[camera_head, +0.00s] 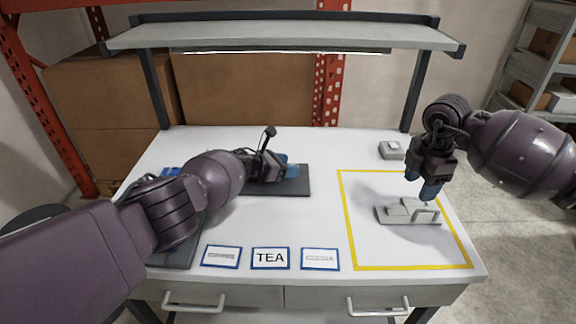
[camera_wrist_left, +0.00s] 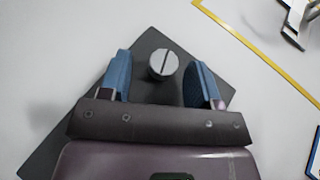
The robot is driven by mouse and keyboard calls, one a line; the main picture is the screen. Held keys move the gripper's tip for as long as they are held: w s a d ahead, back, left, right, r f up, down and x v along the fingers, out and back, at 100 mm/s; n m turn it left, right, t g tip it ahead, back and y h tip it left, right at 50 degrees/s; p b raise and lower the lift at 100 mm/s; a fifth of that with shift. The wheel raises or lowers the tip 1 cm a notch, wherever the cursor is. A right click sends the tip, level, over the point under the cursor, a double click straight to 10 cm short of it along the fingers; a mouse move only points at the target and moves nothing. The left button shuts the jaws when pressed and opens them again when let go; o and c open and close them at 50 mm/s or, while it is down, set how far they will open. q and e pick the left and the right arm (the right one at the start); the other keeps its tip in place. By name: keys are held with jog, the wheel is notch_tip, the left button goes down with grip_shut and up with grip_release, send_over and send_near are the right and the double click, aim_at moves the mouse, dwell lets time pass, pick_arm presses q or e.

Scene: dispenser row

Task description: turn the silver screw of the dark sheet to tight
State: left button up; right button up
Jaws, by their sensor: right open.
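The dark sheet (camera_head: 297,188) lies flat on the white table, partly hidden by my left arm in the head view. It also fills the middle of the left wrist view (camera_wrist_left: 150,40). Its silver screw (camera_wrist_left: 163,66) has a round head with one slot, running nearly upright and leaning slightly right in that view. The screw is hidden in the head view. My left gripper (camera_head: 285,168) is over the sheet, its blue fingers open on either side of the screw with gaps. My right gripper (camera_head: 426,187) is open above a grey block-like fixture (camera_head: 395,212).
The grey fixture stands inside a yellow outlined area (camera_head: 345,215). A small grey box (camera_head: 391,150) is behind it. Another dark sheet (camera_head: 175,255) is at front left. A shelf (camera_head: 290,38) spans above the table.

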pick_arm(q)
jog(key=shift+d, duration=0.3)
jog(key=shift+s+a, duration=0.15)
jog(key=shift+a, duration=0.15)
jog(key=shift+s+a, duration=0.15)
jog(key=shift+a, duration=0.1)
jog(key=shift+r+v, duration=0.2)
jog(key=shift+v, duration=5.2)
